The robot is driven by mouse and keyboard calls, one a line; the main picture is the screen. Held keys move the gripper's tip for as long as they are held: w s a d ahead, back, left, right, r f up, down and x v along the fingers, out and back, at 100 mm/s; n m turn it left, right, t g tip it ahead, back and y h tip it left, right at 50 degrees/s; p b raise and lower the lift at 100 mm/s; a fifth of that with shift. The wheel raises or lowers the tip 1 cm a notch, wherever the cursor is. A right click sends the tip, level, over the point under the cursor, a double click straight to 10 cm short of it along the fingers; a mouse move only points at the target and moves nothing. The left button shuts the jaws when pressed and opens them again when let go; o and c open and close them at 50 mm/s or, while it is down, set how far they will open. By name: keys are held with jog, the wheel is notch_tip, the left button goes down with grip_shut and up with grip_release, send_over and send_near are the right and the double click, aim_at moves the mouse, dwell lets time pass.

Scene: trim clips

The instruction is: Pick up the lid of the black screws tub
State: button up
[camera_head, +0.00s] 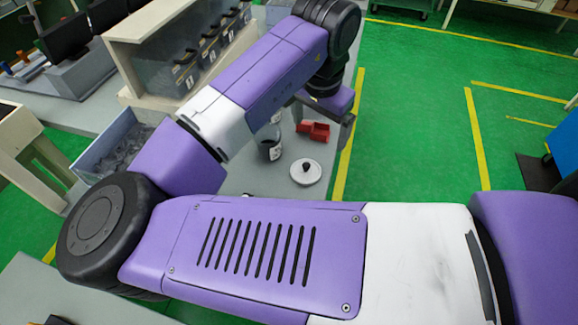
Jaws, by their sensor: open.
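A round white lid (305,173) with a black knob lies flat on the grey bench near its right edge. A dark tub (270,148) with a white label stands behind and left of the lid, partly hidden by my arm. I cannot tell whether this is the screws tub or whether its top is covered. My gripper (323,123) points down beyond the lid, near a red bin. It is open, apart from the lid, with nothing visible held. My wrist hides part of it.
The small red bin (314,131) sits behind the lid. A blue-grey bin (113,148) of dark pieces stands at left. A shelf unit (165,45) with labelled boxes stands at the back. Green floor lies right of the bench.

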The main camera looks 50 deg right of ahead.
jog(key=y, duration=0.2)
send_over(307, 164)
jog(key=shift+s+a+f+g, duration=0.3)
jog(key=shift+s+f, duration=0.05)
jog(key=shift+f, duration=0.05)
jog(key=shift+a+f, duration=0.15)
jog(key=shift+f, duration=0.1)
jog(key=f, duration=0.7)
jog(key=shift+w+d+f, duration=0.1)
jog(key=shift+w+d, duration=0.3)
jog(key=c, duration=1.4)
